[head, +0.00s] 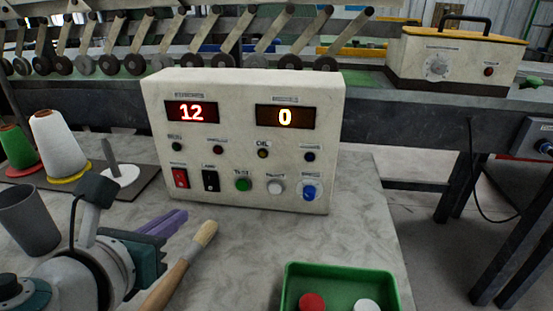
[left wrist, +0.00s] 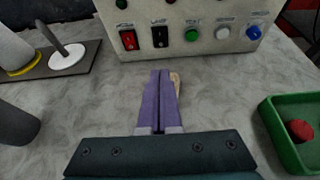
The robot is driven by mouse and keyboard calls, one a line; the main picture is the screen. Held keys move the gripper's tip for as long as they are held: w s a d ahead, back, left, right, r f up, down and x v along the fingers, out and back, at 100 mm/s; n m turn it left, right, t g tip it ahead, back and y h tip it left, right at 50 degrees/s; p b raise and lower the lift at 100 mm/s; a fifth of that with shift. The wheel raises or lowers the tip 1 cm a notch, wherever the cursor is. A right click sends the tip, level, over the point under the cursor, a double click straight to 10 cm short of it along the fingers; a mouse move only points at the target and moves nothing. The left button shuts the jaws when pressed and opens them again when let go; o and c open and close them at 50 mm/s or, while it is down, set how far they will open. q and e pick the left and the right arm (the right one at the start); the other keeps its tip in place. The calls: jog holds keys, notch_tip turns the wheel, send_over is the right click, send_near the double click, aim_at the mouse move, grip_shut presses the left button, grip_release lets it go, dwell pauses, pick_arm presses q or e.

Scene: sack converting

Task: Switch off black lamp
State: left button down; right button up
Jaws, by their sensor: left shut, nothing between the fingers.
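The black rocker switch (head: 210,180), with a label above it that seems to read LAMP, is on the lower row of the cream control box (head: 240,110). It sits between a red rocker switch (head: 180,177) and a green button (head: 243,184). The black switch also shows in the left wrist view (left wrist: 160,37), straight beyond my fingertips. My left gripper (head: 178,217) is shut and empty, its purple fingers together (left wrist: 160,74). It is low over the table in front of the box, apart from the switch. My right gripper is not in view.
A wooden brush (head: 178,272) lies beside and partly under my left fingers. A green tray (head: 340,275) with a red and a white cap is at the front right. Thread cones (head: 60,145) and a grey cup (head: 28,220) stand at left. The table ends at right.

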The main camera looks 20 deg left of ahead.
aim_at(208, 182)
pick_arm(q)
jog(key=x, duration=0.3)
jog(key=b+x, duration=0.1)
jog(key=x, duration=0.2)
jog(key=b+x, duration=0.1)
jog(key=x, duration=0.2)
jog(key=shift+w+r, duration=0.3)
jog(key=shift+r, duration=0.05)
jog(key=shift+w, duration=0.4)
jog(key=shift+w+a+f, duration=0.1)
jog(key=shift+w+a, duration=0.05)
jog(key=shift+w, duration=0.05)
jog(key=shift+r+p, duration=0.8)
jog(key=shift+r, duration=0.1)
jog(key=shift+f, duration=0.1)
